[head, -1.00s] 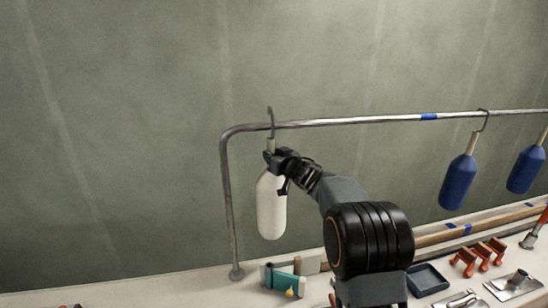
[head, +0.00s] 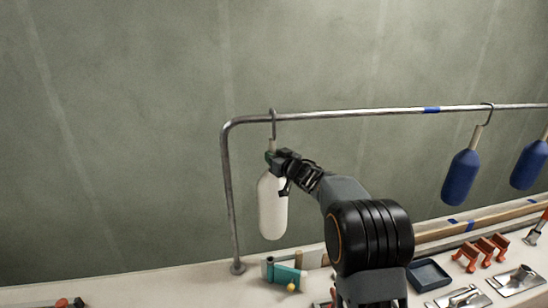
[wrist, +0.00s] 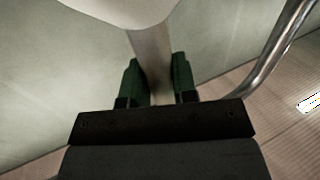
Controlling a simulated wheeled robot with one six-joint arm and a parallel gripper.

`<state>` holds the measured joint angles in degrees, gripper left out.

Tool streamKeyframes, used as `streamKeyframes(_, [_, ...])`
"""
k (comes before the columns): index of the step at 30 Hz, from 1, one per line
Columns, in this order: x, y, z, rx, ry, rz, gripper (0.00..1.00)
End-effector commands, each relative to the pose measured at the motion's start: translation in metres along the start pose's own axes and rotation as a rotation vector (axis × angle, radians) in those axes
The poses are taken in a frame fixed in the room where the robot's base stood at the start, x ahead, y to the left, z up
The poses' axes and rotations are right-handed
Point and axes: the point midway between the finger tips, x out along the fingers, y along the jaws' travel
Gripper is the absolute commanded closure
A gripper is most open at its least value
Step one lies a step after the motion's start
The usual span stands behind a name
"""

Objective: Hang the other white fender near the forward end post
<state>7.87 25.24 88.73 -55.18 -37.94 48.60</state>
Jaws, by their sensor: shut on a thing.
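A white fender (head: 272,208) hangs upright below the left end of the metal rail (head: 340,115), close to the bent end post (head: 230,195). Its hook (head: 273,122) is at the rail and appears to loop over it; whether it bears the weight I cannot tell. My gripper (head: 272,156) is shut on the fender's narrow neck, just above the white body. In the wrist view, the green fingers (wrist: 158,82) sit on both sides of the neck (wrist: 152,60), with the white body (wrist: 120,8) at the top edge.
Two blue fenders (head: 462,178) (head: 530,164) hang farther right on the rail, past a blue tape band (head: 432,110). The bench below holds a teal tool (head: 287,275), a blue tray (head: 428,275) and orange clamps (head: 482,252). The rail between white and blue fenders is free.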

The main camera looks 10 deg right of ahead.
Motion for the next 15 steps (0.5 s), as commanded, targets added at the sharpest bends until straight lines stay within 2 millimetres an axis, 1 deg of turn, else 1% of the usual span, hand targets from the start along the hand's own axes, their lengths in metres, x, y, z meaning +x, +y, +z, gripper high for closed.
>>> streamKeyframes(1, [0.0,-0.0001,-0.0022,-0.001,0.004,-0.001,0.73])
streamKeyframes(2, [0.0,-0.0001,-0.0022,-0.001,0.004,-0.001,0.7])
streamKeyframes(10, [0.0,0.0,-0.0009,0.0,0.001,0.0,0.44])
streamKeyframes(15, [0.0,0.0001,0.0017,0.001,-0.003,0.0,0.44])
